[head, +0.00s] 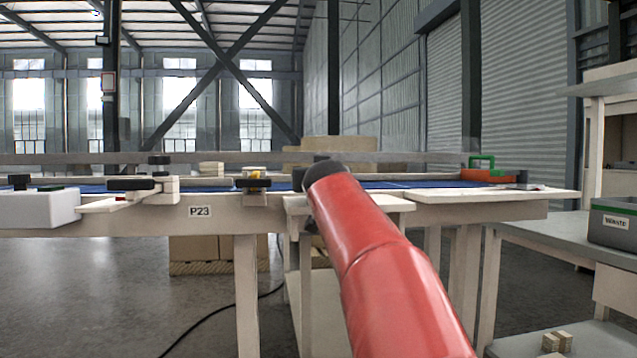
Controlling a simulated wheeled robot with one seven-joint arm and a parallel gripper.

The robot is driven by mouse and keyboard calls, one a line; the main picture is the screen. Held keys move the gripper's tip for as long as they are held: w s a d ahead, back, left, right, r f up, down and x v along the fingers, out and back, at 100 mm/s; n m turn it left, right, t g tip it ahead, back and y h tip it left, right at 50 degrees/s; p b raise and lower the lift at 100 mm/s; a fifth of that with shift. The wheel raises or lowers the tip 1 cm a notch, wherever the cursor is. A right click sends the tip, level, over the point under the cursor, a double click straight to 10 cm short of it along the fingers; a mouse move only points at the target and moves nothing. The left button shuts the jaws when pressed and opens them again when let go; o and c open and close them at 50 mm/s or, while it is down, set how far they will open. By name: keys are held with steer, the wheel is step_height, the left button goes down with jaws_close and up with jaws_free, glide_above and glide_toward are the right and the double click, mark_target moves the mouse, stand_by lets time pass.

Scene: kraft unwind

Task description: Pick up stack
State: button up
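A small pale stack of flat pieces (211,168) stands on the far side of the long table, left of the middle. I cannot tell which of these the task's stack is. My red arm rises from the bottom right of the middle and ends in a dark rounded part over the table's front edge. No gripper fingers show, so I cannot see what the gripper holds.
The long table (362,229) has a blue surface, with clamps and ledges along its front. A white box (38,208) is at its left end. A grey waste bin (614,222) stands on a side bench (555,239) at right. A black cable crosses the open floor (110,290).

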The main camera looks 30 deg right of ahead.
steer(key=shift+w, duration=0.1)
steer(key=shift+c, duration=0.2)
steer(key=c, duration=1.1)
steer(key=shift+r, duration=0.1)
